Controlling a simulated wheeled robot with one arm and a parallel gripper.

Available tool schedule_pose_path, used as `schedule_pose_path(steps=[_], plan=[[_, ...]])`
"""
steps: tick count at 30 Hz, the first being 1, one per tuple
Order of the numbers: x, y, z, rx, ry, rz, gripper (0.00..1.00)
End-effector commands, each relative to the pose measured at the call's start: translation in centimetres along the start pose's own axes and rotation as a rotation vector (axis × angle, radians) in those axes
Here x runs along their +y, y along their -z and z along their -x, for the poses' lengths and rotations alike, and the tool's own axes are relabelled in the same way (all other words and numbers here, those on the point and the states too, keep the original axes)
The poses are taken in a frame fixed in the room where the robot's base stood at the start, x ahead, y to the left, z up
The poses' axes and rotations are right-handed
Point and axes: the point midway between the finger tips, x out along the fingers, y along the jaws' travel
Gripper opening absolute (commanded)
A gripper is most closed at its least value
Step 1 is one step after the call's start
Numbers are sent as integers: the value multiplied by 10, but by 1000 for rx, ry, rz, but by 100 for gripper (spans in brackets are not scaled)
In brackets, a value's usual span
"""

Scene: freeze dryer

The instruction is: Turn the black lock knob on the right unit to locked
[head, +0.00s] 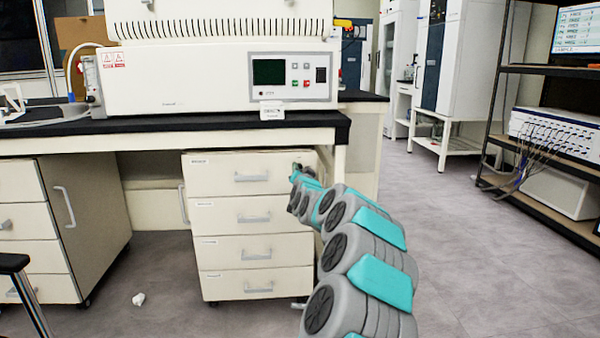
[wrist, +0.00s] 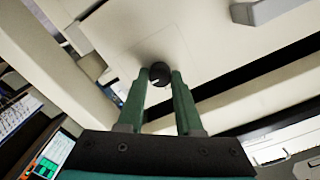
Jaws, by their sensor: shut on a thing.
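The black lock knob (wrist: 159,72) is round and small, with a pale mark on its face, and sits on the cream front of the right unit. In the wrist view my gripper (wrist: 160,75) has its two green fingers on either side of the knob, shut on it at the fingertips. In the head view my arm reaches to the upper right of the drawer unit (head: 225,188), by its top drawer, with my gripper (head: 297,172) small at the front. The knob is not clear there, so I cannot read its lock position.
A black-topped bench (head: 200,123) stands above the drawers and carries a large white machine (head: 190,78). A grey drawer handle (wrist: 265,10) is near the knob in the wrist view. A rack (head: 550,145) stands at right; the floor between is clear.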

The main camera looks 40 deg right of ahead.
Motion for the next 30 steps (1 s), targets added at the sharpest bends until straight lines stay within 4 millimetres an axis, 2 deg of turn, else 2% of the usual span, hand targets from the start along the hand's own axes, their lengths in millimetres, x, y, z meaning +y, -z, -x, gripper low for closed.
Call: schedule_pose_path(steps=[8, 9, 17, 26, 30], plan=[[0, 1, 0, 1, 0, -2, 0], [0, 1, 0, 1, 0, -2, 35], [0, 0, 0, 1, 0, -1, 64], [0, 1, 1, 0, 0, -1, 64], [0, 1, 9, 0, 1, -3, 64]])
